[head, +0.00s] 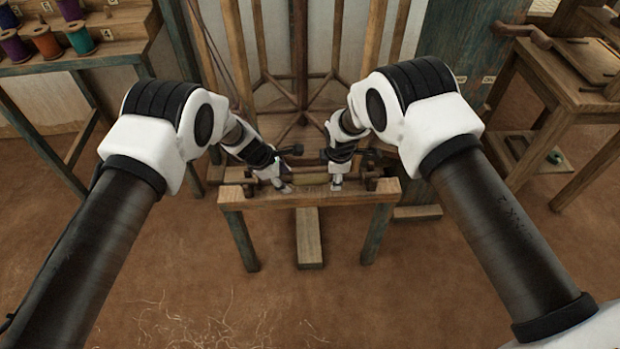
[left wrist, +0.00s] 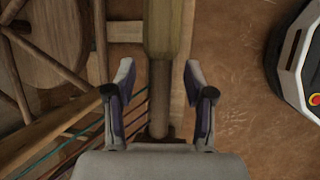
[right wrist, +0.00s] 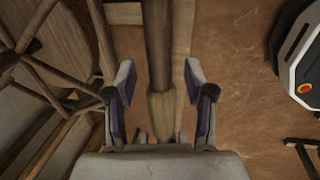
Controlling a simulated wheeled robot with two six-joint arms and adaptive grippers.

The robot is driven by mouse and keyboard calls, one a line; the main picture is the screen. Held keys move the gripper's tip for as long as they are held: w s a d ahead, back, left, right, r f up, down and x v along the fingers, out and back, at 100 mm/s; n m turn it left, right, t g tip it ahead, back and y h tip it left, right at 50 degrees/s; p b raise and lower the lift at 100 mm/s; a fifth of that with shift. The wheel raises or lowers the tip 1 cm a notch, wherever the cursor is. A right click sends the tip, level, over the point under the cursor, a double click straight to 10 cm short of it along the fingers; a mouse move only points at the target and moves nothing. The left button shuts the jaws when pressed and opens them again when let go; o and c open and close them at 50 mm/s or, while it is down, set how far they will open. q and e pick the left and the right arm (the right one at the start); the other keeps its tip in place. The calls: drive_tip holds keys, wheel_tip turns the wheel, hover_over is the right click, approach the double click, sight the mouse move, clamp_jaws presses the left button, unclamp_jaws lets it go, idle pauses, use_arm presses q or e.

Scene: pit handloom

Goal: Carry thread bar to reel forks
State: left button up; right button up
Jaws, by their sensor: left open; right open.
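The thread bar (head: 312,178) is a wooden bar with a yellow-green wound middle. It lies along a low wooden stand (head: 262,200). My left gripper (head: 283,187) is open over the bar's left part. In the left wrist view the bar's bare wood (left wrist: 160,95) runs between the spread fingers (left wrist: 158,72), with the wound part beyond. My right gripper (head: 337,182) is open over the right part. In the right wrist view the bar (right wrist: 162,110) passes between its spread fingers (right wrist: 158,72). I cannot make out the reel forks for certain.
A spoked wooden frame (head: 301,85) stands right behind the stand. A rack with coloured spools (head: 47,42) is at the upper left. A wooden table (head: 550,75) with tools is at the upper right. The brown floor (head: 330,300) in front is mostly clear.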

use_arm(q)
drive_tip(key=shift+d+f, duration=0.1)
drive_tip(key=shift+f, duration=0.05)
use_arm(e)
drive_tip(key=shift+f, duration=0.15)
use_arm(q)
clamp_jaws()
use_arm(e)
clamp_jaws()
